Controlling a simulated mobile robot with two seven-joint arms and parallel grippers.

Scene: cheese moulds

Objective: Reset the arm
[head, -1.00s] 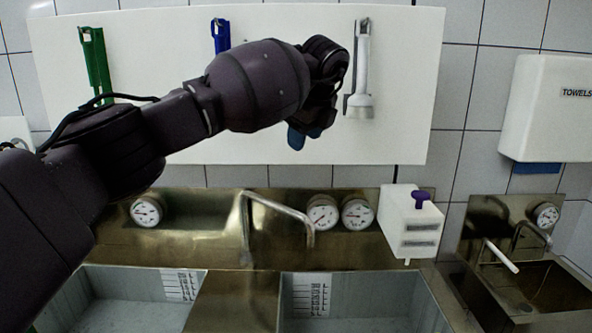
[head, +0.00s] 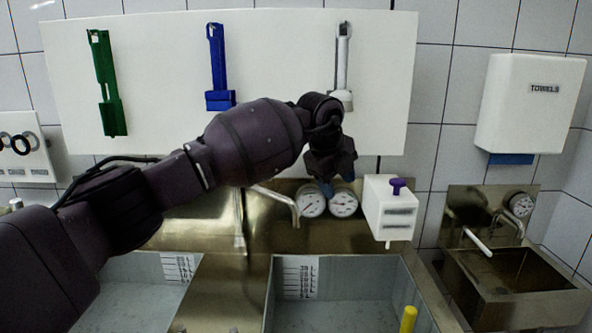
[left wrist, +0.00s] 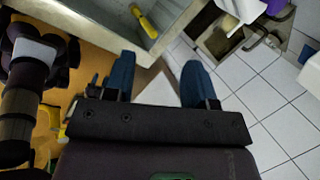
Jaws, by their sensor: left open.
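My left arm comes in from the left in the head view. Its left gripper (head: 328,187) hangs below the wrist, in front of the gauges and left of the white dispenser. In the left wrist view its two blue fingers (left wrist: 155,82) are spread apart, with nothing between them but wall tile and floor behind. My right gripper cannot be made out in either view.
A board (head: 275,60) holds green (head: 106,85), blue (head: 218,70) and white (head: 343,60) hanging tools. Below are steel sinks (head: 345,312), a faucet (head: 275,195), a white dispenser (head: 390,208) and a yellow-handled item (head: 408,318). A towel box (head: 530,105) hangs right.

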